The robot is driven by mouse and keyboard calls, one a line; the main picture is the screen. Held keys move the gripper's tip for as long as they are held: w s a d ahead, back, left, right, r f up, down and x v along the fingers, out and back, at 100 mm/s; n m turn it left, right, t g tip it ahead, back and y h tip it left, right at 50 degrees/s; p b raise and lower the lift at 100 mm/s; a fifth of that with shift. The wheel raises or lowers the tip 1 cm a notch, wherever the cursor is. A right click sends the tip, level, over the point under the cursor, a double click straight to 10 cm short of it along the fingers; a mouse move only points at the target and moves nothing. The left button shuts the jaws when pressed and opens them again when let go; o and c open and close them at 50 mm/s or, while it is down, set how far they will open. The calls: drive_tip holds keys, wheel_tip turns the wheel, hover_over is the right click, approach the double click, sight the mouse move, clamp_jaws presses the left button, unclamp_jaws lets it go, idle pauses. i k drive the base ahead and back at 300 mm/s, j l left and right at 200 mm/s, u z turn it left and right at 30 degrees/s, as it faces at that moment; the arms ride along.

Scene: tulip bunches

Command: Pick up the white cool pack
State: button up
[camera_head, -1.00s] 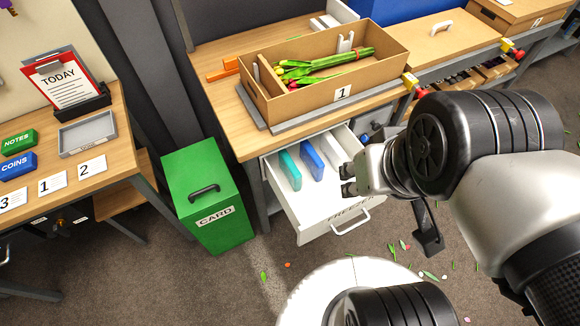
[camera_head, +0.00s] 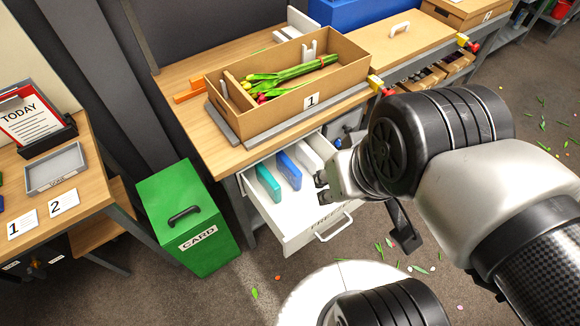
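The white cool pack (camera_head: 308,158) stands on edge in the open freezer drawer (camera_head: 283,225), at the right of a blue pack (camera_head: 289,171) and a teal pack (camera_head: 268,183). Its right end is close to my gripper and partly covered by it. My gripper (camera_head: 321,188) is at the drawer's right side, pointing left, with its dark fingertips over the drawer. The two fingertips look apart with nothing visible between them. Whether they touch the white pack cannot be told.
A cardboard box (camera_head: 345,79) labelled 1, holding tulips, stands on the wooden bench (camera_head: 190,95) above the drawer. A green CARD bin (camera_head: 190,217) stands left of the drawer. A desk (camera_head: 90,175) with a grey tray is at far left.

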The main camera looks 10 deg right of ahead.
sight(306, 155)
drive_tip(key=i+j+z, duration=0.1)
drive_tip(key=j+z, duration=0.6)
drive_tip(key=j, duration=0.15)
drive_tip(key=j+z, duration=0.35)
drive_tip(key=i+j, duration=0.05)
drive_tip(key=j, duration=0.05)
